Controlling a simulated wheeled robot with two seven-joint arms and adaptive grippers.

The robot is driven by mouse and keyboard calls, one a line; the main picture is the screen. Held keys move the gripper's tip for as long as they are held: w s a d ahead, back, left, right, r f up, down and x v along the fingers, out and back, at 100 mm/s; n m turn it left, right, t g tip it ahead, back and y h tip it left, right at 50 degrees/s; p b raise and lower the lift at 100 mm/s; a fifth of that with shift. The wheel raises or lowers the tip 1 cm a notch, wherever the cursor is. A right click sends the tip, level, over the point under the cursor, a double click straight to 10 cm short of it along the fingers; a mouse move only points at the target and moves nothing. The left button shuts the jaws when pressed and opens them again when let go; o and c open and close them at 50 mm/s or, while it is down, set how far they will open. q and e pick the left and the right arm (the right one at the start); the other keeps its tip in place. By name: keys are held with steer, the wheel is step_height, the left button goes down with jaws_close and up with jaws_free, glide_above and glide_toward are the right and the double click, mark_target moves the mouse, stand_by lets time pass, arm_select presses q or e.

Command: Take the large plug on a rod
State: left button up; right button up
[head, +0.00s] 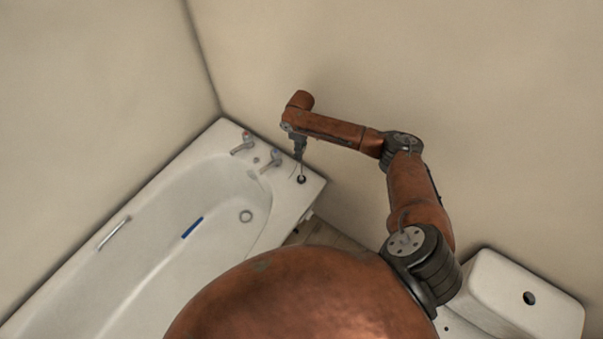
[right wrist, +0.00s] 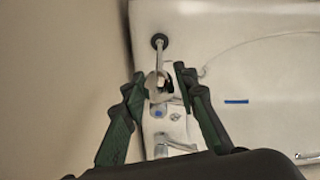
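The large plug on a rod stands on the corner of the bathtub rim, its dark round part (head: 301,179) showing in the head view just below my right gripper (head: 299,157). In the right wrist view the black disc (right wrist: 159,41) and the pale rod from it show ahead of the fingers. My right gripper (right wrist: 159,76) is open, with the rod's near end between its spread fingers. I cannot tell whether a finger touches it. My left gripper is not in view.
The white bathtub (head: 150,200) has two taps (head: 270,160) close left of my right gripper. Walls rise close behind the tub corner. A white cistern (head: 500,285) stands at the lower right.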

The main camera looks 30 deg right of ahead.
step_height(320, 180, down, 6)
steer(key=shift+s+d+r+b, duration=0.1)
steer(key=shift+r+b, duration=0.1)
steer(key=shift+b, duration=0.15)
jaws_close()
stand_by(0.7)
